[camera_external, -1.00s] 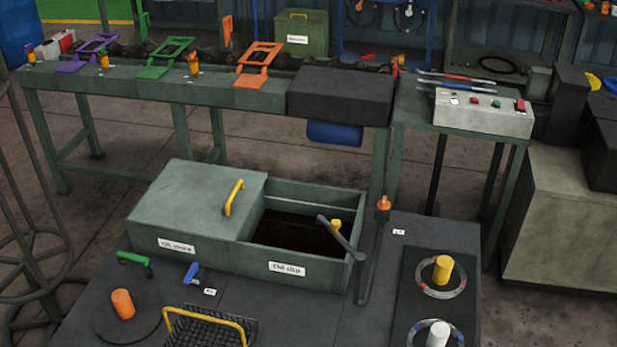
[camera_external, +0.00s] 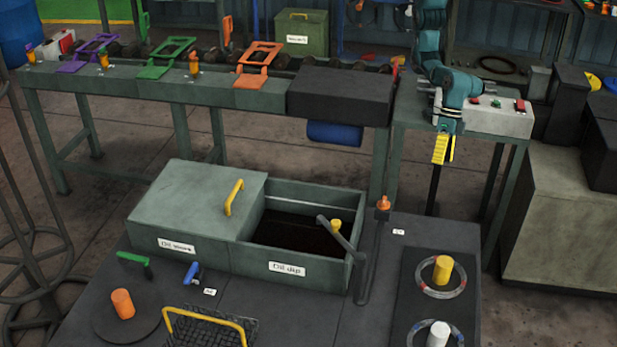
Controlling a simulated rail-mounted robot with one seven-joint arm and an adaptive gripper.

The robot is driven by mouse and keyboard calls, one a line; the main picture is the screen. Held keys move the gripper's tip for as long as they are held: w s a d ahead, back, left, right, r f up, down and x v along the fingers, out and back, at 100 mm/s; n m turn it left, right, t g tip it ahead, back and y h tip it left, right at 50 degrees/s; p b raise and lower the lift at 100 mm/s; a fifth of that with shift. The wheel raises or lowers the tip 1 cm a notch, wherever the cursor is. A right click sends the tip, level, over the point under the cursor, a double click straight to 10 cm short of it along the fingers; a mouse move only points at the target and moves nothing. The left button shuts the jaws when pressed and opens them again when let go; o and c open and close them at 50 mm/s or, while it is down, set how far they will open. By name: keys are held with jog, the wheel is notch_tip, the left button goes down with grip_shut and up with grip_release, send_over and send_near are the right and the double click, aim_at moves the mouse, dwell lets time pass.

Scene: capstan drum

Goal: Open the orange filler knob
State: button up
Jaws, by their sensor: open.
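A smaller orange knob (camera_external: 383,203) tops the dark post right of the oil box. I cannot tell for certain which of the two is the filler knob. My gripper (camera_external: 443,150), with yellow fingers, hangs pointing down in front of the control table at the upper right. It is open and holds nothing. It is apart from both orange knobs, nearer to the one on the post.
The green-grey oil box (camera_external: 310,270) has its left part covered and its right part open, with a dark lever (camera_external: 340,236) across its right end. A wire basket (camera_external: 210,332) and a yellow peg (camera_external: 443,268) in a ring stand on the bench. A control box (camera_external: 500,118) stands behind my gripper.

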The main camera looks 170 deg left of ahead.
jog(key=s+d+f+n+g+b, duration=0.1)
jog(key=s+f+n+g+b, duration=0.15)
jog(key=s+f, duration=0.7)
jog(key=n+g+h+b, duration=0.1)
jog(key=n+g+h, duration=0.1)
jog(key=g, duration=0.2)
send_near(384, 199)
jog(key=shift+m, duration=0.25)
jog(key=b+x, duration=0.6)
jog(key=x, duration=0.4)
jog(key=c, duration=1.2)
